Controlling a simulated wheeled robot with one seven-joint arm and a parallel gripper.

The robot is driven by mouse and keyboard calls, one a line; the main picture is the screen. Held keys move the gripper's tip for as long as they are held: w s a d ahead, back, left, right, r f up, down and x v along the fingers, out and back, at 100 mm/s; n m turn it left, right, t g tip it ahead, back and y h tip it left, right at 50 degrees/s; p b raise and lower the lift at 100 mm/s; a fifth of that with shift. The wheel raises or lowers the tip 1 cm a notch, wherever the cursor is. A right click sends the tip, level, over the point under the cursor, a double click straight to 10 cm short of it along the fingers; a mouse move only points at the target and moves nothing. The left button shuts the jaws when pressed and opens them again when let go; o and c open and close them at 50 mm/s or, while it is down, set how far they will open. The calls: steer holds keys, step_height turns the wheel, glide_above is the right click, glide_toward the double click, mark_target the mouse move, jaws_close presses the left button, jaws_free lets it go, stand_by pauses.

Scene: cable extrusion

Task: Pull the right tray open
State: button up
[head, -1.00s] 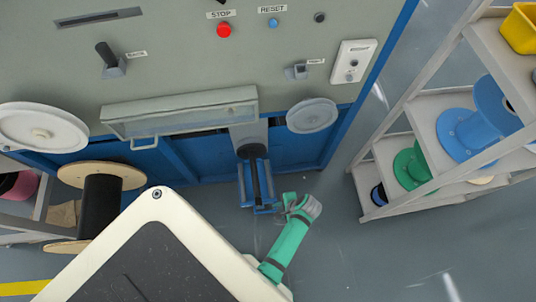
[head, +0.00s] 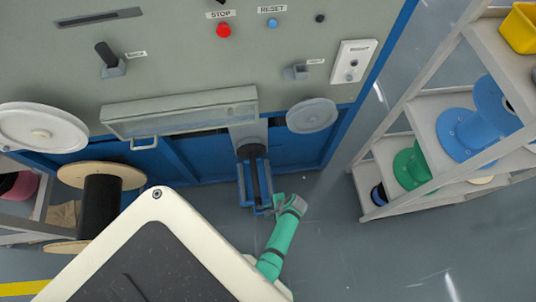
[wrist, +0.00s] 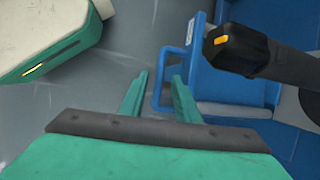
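The blue tray (head: 241,186) sits low at the front of the machine, under a dark cylinder. I take it as the right tray. In the wrist view its blue handle (wrist: 156,92) is a squared loop on the left side of the tray. My gripper (head: 276,207) is at the tray's front right in the head view. In the wrist view my gripper (wrist: 161,78) is open, with the handle's bar showing between its two green fingers. I cannot tell whether the fingers touch the bar.
A black cylinder with an orange mark (wrist: 240,52) hangs over the tray close to my right finger. A shelf rack (head: 408,100) with blue and green spools stands at the right. A black spool (head: 101,205) stands at the left. Floor between tray and rack is clear.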

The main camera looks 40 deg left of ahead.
steer(key=shift+f, duration=0.1)
steer(key=shift+c, duration=0.5)
jaws_close()
steer(key=s+d, duration=1.7)
steer(key=d, duration=0.2)
steer(key=shift+s+d, duration=0.15)
steer(key=shift+d, duration=0.25)
steer(key=shift+o, duration=0.5)
jaws_free()
steer(key=v, duration=1)
steer(key=shift+d+r, duration=0.2)
steer(key=shift+r, duration=0.15)
